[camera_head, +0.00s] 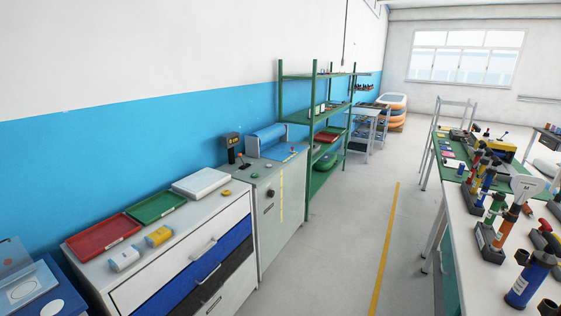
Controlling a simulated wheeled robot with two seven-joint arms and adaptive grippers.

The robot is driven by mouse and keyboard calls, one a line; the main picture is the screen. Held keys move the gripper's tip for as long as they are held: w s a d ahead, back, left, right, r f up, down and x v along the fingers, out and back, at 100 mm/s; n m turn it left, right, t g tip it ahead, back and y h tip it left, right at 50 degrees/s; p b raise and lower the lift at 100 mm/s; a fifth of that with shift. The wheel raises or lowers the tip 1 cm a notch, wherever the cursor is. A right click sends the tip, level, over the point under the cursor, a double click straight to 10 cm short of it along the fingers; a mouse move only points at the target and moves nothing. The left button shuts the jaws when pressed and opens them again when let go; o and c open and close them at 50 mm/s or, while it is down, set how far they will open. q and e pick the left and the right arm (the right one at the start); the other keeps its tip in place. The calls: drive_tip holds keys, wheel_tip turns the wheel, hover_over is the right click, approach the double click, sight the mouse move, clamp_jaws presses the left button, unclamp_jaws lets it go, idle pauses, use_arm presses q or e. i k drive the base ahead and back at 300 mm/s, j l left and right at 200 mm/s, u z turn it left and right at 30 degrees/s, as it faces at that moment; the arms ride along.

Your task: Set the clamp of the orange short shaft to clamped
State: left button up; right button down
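An orange shaft (504,228) stands tilted in a dark block-shaped base on the white table (463,235) at the right. A dark part shows near its top, but it is too small to tell whether this is a clamp or how it is set. A pale rounded paddle-like piece (528,186) stands just behind and above it. Neither of my grippers is in view.
A blue cylinder (523,284) with a black top stands nearer on the same table, among several other coloured shafts. A green-topped table (450,155) lies beyond. Drawers with trays (103,234) line the left wall. The grey floor (345,245) between is clear.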

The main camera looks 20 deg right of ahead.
sight(510, 219)
drive_tip(key=i+z, duration=0.15)
drive_tip(key=z, duration=0.3)
drive_tip(key=i+z, duration=0.2)
drive_tip(key=z, duration=0.25)
drive_tip(key=i+j+z, duration=0.15)
drive_tip(key=z, duration=0.25)
drive_tip(key=i+j+z, duration=0.15)
drive_tip(key=z, duration=0.3)
drive_tip(key=i+j+z, duration=0.2)
drive_tip(key=z, duration=0.15)
drive_tip(key=i+j+z, duration=0.2)
drive_tip(key=z, duration=0.15)
drive_tip(key=i+j+z, duration=0.2)
drive_tip(key=j+z, duration=0.15)
